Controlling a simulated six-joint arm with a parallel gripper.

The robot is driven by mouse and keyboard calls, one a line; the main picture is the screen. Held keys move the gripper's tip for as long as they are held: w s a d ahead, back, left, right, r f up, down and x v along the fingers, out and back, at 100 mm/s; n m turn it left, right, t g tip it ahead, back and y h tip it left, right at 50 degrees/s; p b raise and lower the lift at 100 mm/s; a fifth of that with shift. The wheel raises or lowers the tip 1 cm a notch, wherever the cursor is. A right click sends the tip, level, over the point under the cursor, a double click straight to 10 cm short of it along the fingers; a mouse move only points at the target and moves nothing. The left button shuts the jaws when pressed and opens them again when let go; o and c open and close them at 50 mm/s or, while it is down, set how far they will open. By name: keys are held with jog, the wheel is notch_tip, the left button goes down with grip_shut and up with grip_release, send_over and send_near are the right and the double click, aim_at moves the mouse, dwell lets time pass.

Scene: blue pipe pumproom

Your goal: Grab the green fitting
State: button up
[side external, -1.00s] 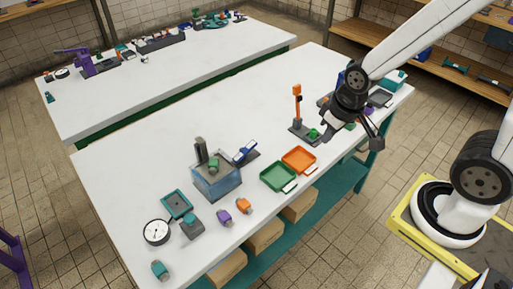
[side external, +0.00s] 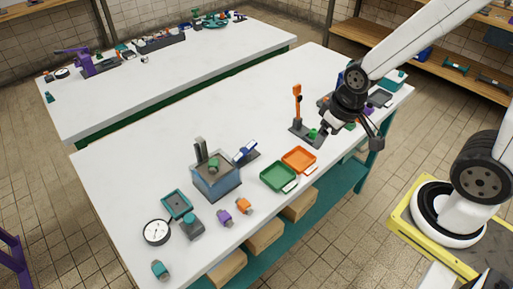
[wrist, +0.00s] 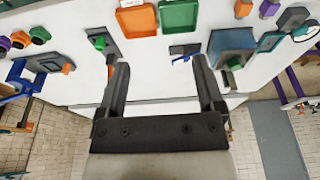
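A small green fitting (side external: 312,133) sits on the dark base of an orange-handled stand (side external: 297,95). It also shows in the wrist view (wrist: 99,43), ahead and left of my fingers. Another green piece (side external: 213,163) is at the blue-grey box and shows in the wrist view (wrist: 235,63); I cannot tell which green piece the task means. My gripper (wrist: 160,65) is open, with nothing between its fingers. In the side view it hangs just right of the stand, above the table; the gap is hard to judge.
An orange tray (side external: 299,160) and a green tray (side external: 278,176) lie near the front edge. The blue-grey box (side external: 216,182), a gauge (side external: 157,232) and several small coloured fittings stand to the left. The rear middle of the white table (side external: 215,110) is clear.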

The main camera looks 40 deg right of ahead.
jog(key=shift+o, duration=0.3)
jog(key=shift+w, duration=0.1)
jog(key=w+a+f+n+t+y, duration=0.15)
jog(key=w+f+n+t, duration=0.3)
jog(key=w, duration=0.65)
jog(key=n+t+y, duration=0.3)
jog(key=n+y, duration=0.2)
jog(key=y, duration=0.3)
send_near(214, 165)
jog(key=shift+w+d+m+g, duration=0.2)
jog(key=shift+w+m+g, duration=0.05)
jog(key=shift+w, duration=0.6)
jog(key=shift+f, duration=0.1)
jog(key=shift+x, duration=1.25)
